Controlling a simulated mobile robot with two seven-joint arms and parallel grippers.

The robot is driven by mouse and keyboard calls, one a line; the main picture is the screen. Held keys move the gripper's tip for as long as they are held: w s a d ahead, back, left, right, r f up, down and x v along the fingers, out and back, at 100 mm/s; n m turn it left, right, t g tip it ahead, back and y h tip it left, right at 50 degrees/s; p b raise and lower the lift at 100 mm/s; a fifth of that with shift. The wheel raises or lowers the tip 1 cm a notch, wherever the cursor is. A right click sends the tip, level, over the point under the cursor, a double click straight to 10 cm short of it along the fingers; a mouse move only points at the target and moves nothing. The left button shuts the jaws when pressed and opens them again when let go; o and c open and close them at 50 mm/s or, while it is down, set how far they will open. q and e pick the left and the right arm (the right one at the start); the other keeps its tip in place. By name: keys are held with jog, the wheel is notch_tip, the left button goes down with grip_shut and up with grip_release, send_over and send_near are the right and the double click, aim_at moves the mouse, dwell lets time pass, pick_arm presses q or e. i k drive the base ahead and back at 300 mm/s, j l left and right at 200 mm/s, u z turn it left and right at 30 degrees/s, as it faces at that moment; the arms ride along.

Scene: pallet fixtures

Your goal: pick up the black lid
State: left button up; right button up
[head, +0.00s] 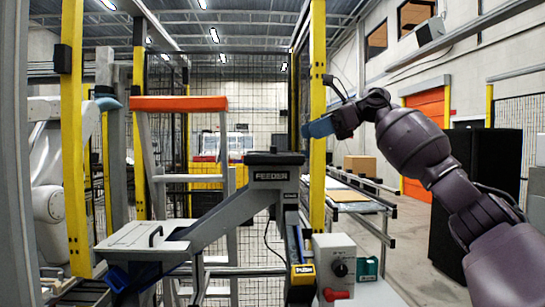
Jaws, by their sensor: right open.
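The black lid (275,158) lies flat on top of the grey feeder hopper marked FEEDER, near the middle of the head view. My right gripper (312,128), with blue fingers, comes in from the right. It shows above and to the right of the lid, apart from it. It is open and nothing shows between its fingers, though they are seen nearly edge-on. My left gripper is not in view.
The feeder's chute (232,212) slopes down left to a grey box with a handle. A yellow post (317,100) stands behind my right gripper. A grey control box (334,268) with a red knob stands at lower right. A ladder with an orange top (178,103) stands left.

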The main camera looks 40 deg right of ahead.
aim_at(272, 156)
jog(key=i+l, duration=0.7)
jog(key=l, duration=0.2)
